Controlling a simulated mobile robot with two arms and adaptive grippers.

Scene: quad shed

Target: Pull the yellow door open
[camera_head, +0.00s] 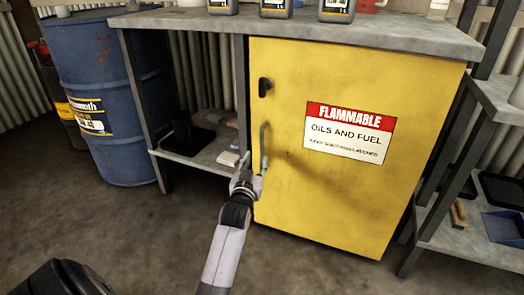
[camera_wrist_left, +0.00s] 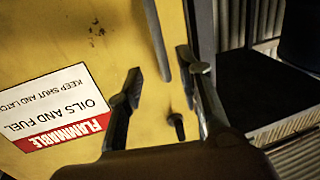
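The yellow door (camera_head: 340,190) fronts a cabinet under the grey workbench and looks shut. It carries a red and white "FLAMMABLE" sign (camera_head: 347,131). A grey bar handle (camera_head: 263,140) stands upright near its left edge, below a small black latch (camera_head: 264,87). My left gripper (camera_head: 252,163) is at the handle's lower end, with its fingers apart. In the left wrist view the handle (camera_wrist_left: 157,38) shows between the open fingertips (camera_wrist_left: 162,75), nearer the right one; I cannot tell whether they touch. The door (camera_wrist_left: 90,35) fills the left of that view. My right gripper is not in view.
A blue drum (camera_head: 95,95) stands at the left. An open shelf (camera_head: 205,150) with small items is left of the door. Bottles stand on the workbench top (camera_head: 400,35). A metal rack (camera_head: 470,235) stands close at the right. The floor (camera_head: 330,275) before the door is clear.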

